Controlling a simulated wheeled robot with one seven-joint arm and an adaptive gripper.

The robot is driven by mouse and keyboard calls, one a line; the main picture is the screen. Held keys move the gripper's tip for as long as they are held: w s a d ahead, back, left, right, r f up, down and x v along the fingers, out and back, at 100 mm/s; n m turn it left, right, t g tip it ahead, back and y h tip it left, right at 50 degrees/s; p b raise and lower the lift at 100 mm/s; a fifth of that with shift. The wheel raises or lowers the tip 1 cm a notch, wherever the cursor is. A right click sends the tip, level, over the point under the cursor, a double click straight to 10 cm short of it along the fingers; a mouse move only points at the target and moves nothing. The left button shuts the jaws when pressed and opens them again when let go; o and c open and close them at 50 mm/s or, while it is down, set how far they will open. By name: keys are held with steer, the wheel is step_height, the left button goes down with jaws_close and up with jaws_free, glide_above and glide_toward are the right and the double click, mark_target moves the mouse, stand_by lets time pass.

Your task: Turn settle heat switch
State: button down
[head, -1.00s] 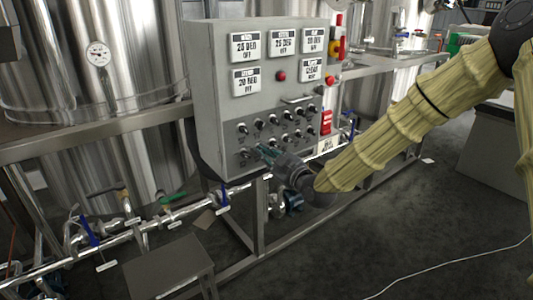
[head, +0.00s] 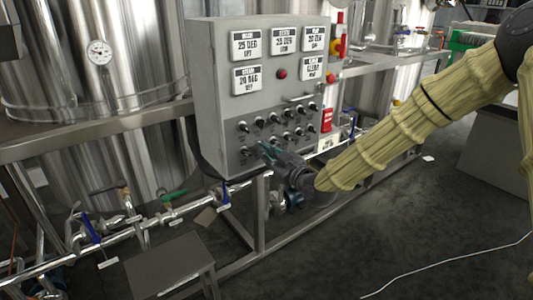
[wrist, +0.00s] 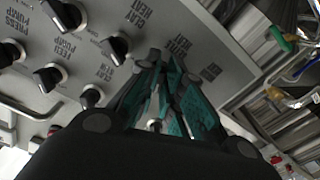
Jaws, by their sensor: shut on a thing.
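A grey control panel (head: 212,95) carries rows of black rotary switches with pale pointers on its lower face. My gripper (head: 266,152), with teal fingers, is at the bottom row of switches. The fingers hide most of this switch. A free switch (wrist: 115,47) labelled with "HEAT" is close to the left of the fingers.
Other switches, such as the feed pump switch (wrist: 48,77), sit close by on the panel. A red button (head: 282,74) and several display plates are above. Pipes with valves (head: 170,212) run below left.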

steer(key=c, duration=1.6)
jaws_free()
steer(key=shift+o, duration=0.2)
steer(key=v, duration=1.2)
